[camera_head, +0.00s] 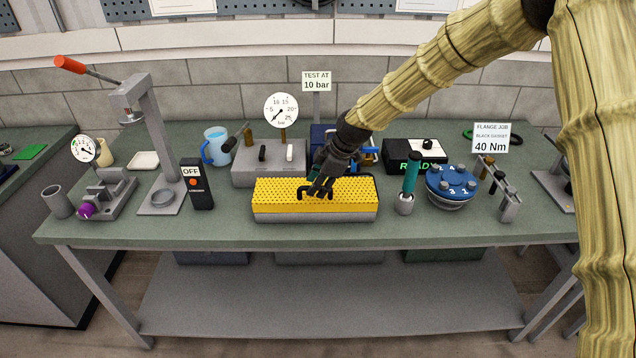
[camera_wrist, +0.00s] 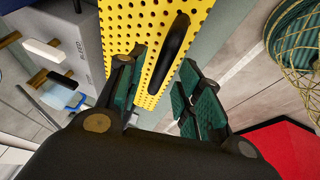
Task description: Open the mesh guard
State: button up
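The mesh guard (camera_head: 350,192) is a yellow perforated cover lying flat, closed over a grey base (camera_head: 315,216) near the front edge of the bench. It also fills the upper middle of the wrist view (camera_wrist: 128,20). Its black bar handle (camera_wrist: 170,50) is on the top face. My gripper (camera_head: 320,189) is over the guard at the handle and partly hides it in the head view. In the wrist view my gripper (camera_wrist: 162,75) is open, with green-padded fingers apart and the handle lying between and ahead of them. No finger visibly presses on the handle.
A grey block with levers (camera_head: 268,165) and a pressure gauge (camera_head: 281,110) stand behind the guard. An OFF switch box (camera_head: 197,185) is to the left. A green-handled tool (camera_head: 410,175) and a blue flange (camera_head: 452,182) are to the right. The front bench strip is clear.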

grip_shut()
jog(key=shift+w+r, duration=0.1)
